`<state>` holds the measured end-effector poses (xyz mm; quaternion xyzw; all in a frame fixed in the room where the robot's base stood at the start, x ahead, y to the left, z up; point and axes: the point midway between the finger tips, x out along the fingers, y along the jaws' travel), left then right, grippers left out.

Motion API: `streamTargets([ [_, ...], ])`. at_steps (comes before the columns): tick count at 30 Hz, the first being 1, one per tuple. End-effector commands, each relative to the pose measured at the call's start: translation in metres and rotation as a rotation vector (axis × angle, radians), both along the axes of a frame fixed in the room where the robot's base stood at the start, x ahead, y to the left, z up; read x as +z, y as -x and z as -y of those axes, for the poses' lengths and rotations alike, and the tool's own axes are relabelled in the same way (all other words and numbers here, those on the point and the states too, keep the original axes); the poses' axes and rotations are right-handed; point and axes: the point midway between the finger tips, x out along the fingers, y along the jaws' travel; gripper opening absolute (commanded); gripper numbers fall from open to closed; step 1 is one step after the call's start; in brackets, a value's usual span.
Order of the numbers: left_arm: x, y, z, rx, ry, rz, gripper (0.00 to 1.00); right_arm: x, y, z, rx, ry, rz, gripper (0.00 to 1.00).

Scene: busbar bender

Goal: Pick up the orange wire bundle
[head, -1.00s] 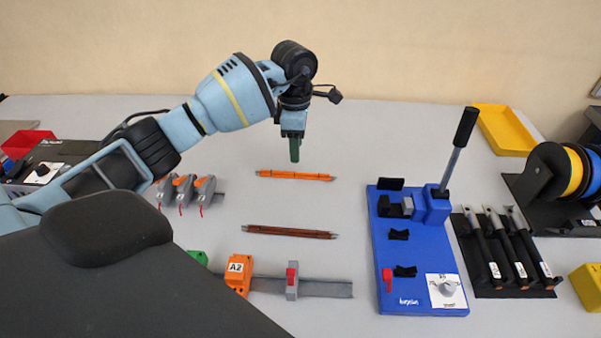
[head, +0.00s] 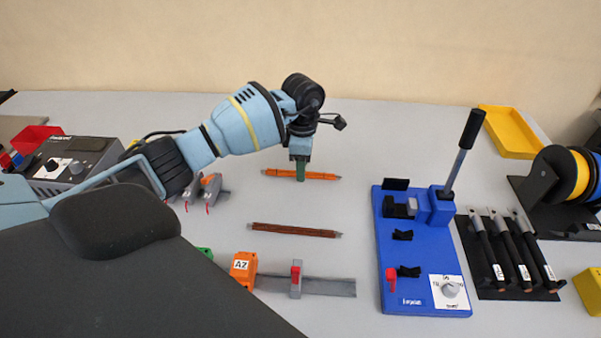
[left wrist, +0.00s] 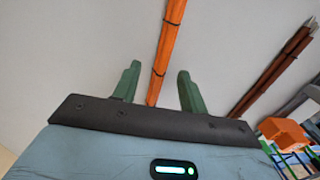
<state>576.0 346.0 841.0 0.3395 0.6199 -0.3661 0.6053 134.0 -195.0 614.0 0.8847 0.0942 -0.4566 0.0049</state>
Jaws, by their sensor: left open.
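The orange wire bundle (head: 318,175) lies on the grey table in the head view, below the wall. My left gripper (head: 301,172) points straight down at the bundle's middle, with its green fingers overlapping it in the picture. In the left wrist view the orange bundle (left wrist: 165,60) runs between the two open green fingers (left wrist: 158,85), with a gap on each side. I cannot tell whether the fingertips reach the table. My right gripper is not in view.
A brown wire bundle (head: 294,230) lies nearer, parallel to the orange one. A blue bender base (head: 425,270) with an upright black lever (head: 473,128) stands to the right. Grey connectors (head: 211,190) lie left of the gripper. The table between the bundles is clear.

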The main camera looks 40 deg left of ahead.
Motion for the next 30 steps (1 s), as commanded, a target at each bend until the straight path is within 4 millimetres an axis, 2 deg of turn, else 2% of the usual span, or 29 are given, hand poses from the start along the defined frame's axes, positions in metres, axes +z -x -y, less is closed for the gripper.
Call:
streamTargets([
  [3,-0.0078,0.0007,0.0002,0.000,0.000,-0.001,0.43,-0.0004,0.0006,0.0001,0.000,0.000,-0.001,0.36],
  [10,-0.0084,0.0005,0.0000,0.000,-0.001,-0.001,0.43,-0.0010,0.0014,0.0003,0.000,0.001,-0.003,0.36],
  [20,-0.0082,0.0005,0.0000,0.000,-0.001,-0.001,0.00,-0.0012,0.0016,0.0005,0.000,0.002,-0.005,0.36],
  [30,-0.0041,0.0001,0.0000,0.000,-0.001,0.002,0.00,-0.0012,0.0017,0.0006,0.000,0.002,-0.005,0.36],
])
